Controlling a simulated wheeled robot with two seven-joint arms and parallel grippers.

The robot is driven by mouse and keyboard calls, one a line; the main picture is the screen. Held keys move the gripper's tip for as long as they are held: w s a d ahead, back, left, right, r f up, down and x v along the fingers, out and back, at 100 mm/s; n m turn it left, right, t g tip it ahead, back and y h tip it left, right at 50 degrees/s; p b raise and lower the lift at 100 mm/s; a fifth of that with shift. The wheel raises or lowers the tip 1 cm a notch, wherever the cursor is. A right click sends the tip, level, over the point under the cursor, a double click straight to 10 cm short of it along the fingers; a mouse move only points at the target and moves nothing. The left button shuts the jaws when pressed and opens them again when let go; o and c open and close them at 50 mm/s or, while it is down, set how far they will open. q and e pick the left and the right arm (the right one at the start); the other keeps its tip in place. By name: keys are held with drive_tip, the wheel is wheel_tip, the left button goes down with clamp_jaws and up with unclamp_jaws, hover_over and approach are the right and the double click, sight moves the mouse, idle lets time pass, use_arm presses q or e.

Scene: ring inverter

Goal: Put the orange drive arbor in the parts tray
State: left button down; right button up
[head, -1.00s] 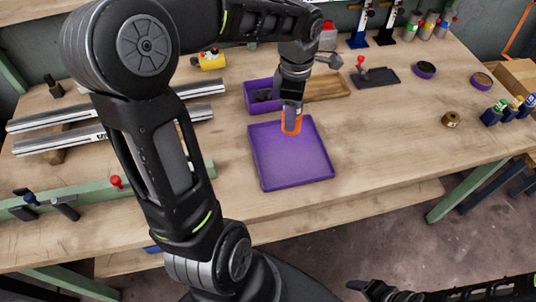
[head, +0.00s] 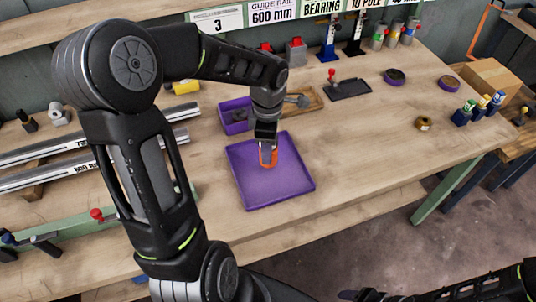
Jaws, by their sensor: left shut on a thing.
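The orange drive arbor (head: 268,157) is held by my left gripper (head: 267,146), which points down and is shut on it. The arbor is over the back part of the purple parts tray (head: 245,198); I cannot tell whether it touches the tray floor. The fingers hide part of the arbor. The tray is shallow, square and otherwise empty. My right arm (head: 455,290) shows at the lower right edge, away from the table, and its fingertips are not clear.
A purple bin (head: 233,113) and a wooden tray (head: 306,100) stand behind the parts tray. Silver rails (head: 90,160) lie at the left. A black tray (head: 347,89), purple rings and a brass ring (head: 424,123) lie to the right. The table right of the parts tray is clear.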

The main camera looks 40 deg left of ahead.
use_arm(q)
drive_tip(key=shift+f, duration=0.1)
drive_tip(key=shift+f, duration=1.7)
drive_tip(key=shift+f, duration=0.15)
drive_tip(key=c, duration=0.7)
unclamp_jaws()
drive_tip(key=shift+c, duration=0.2)
wheel_tip(320, 180, up, 12)
drive_tip(key=shift+r, duration=0.15)
